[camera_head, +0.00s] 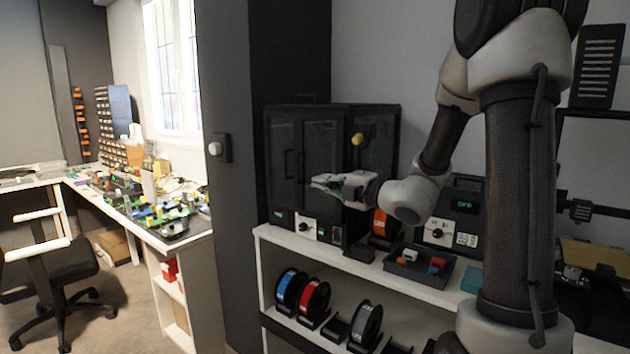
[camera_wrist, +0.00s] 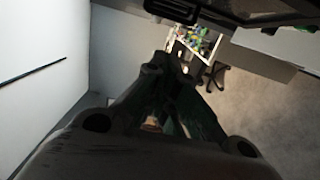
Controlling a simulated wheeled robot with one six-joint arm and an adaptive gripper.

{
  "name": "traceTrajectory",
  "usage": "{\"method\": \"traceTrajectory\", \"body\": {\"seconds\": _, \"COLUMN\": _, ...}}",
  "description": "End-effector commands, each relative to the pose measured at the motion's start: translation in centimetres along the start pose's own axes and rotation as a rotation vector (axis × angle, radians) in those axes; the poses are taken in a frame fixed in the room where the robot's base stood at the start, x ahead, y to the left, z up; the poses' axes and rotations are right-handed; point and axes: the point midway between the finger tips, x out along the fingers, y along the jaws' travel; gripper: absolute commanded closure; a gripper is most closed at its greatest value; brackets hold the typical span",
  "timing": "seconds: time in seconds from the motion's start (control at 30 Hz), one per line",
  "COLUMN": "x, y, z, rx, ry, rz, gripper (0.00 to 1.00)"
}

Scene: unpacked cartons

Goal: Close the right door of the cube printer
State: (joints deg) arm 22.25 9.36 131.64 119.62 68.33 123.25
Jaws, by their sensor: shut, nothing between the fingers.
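The cube printer (camera_head: 314,150) is a black cabinet with dark glassy doors, standing on the white shelf unit in the head view. Two upright handles show close together on its front, left of my gripper. The right door (camera_head: 318,140) appears nearly in line with the front; I cannot tell whether a small gap is left. My gripper (camera_head: 318,182) is shut and empty, low in front of the printer, its tips pointing left. Contact with the door cannot be told. The gripper (camera_wrist: 165,68) also fills the lower middle of the wrist view. My wrist hides part of the printer's lower right.
A yellow round thing (camera_head: 357,139) shows at the printer's right. Spools (camera_head: 313,298) sit on the lower shelf. A dark wall panel (camera_head: 232,250) stands left.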

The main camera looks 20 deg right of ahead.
Motion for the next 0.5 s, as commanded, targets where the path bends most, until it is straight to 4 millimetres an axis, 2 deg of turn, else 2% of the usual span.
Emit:
{"method": "traceTrajectory", "body": {"seconds": 0.4, "x": 8.7, "y": 0.0, "z": -0.2, "rx": -0.001, "ry": 0.006, "rz": -0.001, "gripper": 1.00}}
{"method": "traceTrajectory", "body": {"seconds": 0.5, "x": 9.8, "y": -0.1, "z": 1.1, "rx": -0.002, "ry": 0.002, "rz": -0.002, "gripper": 1.00}}
